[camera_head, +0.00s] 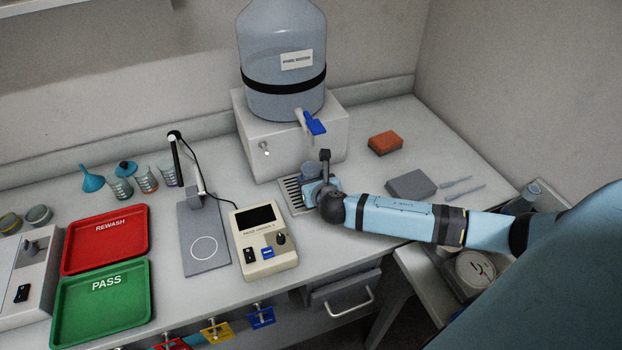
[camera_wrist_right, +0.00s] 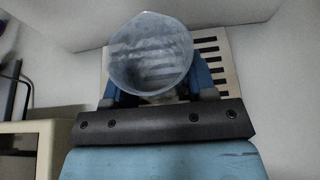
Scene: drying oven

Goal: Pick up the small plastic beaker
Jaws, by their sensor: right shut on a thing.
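The small translucent plastic beaker (camera_wrist_right: 150,52) is between the two blue fingers of my right gripper (camera_wrist_right: 157,88), its round mouth facing the wrist camera. The fingers press on its sides. In the head view my right gripper (camera_head: 315,190) is at the slotted drip grate in front of the bottle stand, below the blue tap. The beaker (camera_head: 311,170) shows there only as a small greyish shape, largely hidden by the gripper and wrist. Whether its base touches the grate is unclear. My left gripper is out of view.
The water bottle (camera_head: 282,60) on its white stand (camera_head: 255,140) rises behind the gripper, with the blue tap (camera_head: 314,124) close above. A grey block (camera_head: 410,186) and an orange sponge (camera_head: 385,143) lie right of the stand.

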